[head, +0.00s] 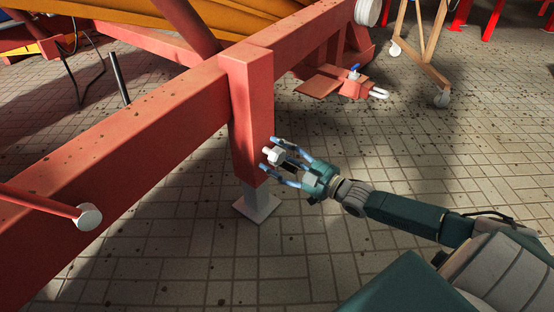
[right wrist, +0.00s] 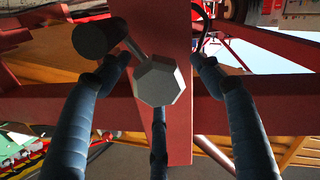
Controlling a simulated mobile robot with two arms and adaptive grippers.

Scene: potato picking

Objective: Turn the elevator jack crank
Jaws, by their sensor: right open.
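The crank (head: 273,155) is a small pale piece on the red jack leg (head: 250,120), near its lower end. In the right wrist view the crank shows as a grey hexagonal hub (right wrist: 157,84) with a short arm to a dark round handle (right wrist: 97,38). My right gripper (head: 273,153) is open, with its blue fingers spread on either side of the crank. In the right wrist view the hub sits between the fingers; the handle is up and left, near the left finger. Whether any finger touches the crank I cannot tell. My left gripper is out of view.
A long red beam (head: 130,135) runs diagonally past the leg. The leg stands on a grey foot plate (head: 257,205) on the tiled floor. A red rod with a white end (head: 89,216) sticks out at left. The floor right of the leg is mostly clear.

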